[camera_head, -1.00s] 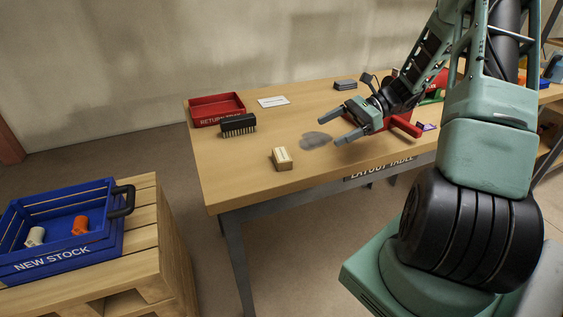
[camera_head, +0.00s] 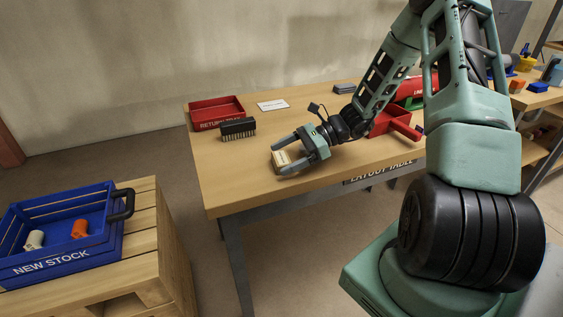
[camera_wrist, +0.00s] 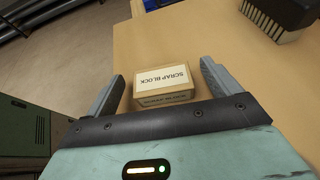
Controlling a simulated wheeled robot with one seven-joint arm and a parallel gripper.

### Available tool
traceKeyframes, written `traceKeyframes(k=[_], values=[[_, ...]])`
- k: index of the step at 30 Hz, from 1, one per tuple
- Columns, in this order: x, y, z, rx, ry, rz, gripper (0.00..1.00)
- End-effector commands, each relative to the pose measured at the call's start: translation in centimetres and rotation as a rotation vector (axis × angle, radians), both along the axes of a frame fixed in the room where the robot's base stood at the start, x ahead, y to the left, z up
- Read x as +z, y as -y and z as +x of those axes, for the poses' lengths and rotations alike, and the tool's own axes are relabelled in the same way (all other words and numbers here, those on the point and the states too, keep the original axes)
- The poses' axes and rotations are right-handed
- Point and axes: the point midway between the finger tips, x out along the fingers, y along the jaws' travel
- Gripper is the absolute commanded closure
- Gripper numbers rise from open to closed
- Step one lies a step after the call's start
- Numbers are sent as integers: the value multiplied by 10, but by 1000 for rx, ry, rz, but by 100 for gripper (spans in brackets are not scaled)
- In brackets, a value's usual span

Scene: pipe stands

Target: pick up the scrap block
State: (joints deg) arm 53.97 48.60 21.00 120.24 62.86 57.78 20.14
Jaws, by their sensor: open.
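The scrap block (camera_wrist: 163,82) is a small tan wooden block with a pale "SCRAP BLOCK" label on its top and side. In the head view the scrap block (camera_head: 281,158) sits near the front edge of the layout table, partly hidden by my gripper. My gripper (camera_head: 277,157) is open, with its fingers on either side of the block. In the wrist view my gripper (camera_wrist: 160,85) has one finger left of the block and one right, with gaps showing. The block is not gripped.
A black brush (camera_head: 238,128) lies behind and left of the block. A red return tray (camera_head: 216,109) and a white card (camera_head: 273,105) are farther back. A red tray (camera_head: 396,124) is right of my gripper. The blue new stock crate (camera_head: 62,232) stands on a wooden crate at left.

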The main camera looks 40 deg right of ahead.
Motion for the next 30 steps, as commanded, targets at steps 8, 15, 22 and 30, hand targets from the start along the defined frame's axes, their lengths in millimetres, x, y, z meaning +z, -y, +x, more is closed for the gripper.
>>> traceKeyframes(k=[8, 15, 22, 30], values=[[-10, -22, 10, 0, 0, 0, 11], [-10, -22, 11, -1, 1, -1, 25], [-10, -22, 10, -1, 1, -1, 59], [-2, -21, 11, 0, 3, -4, 59]])
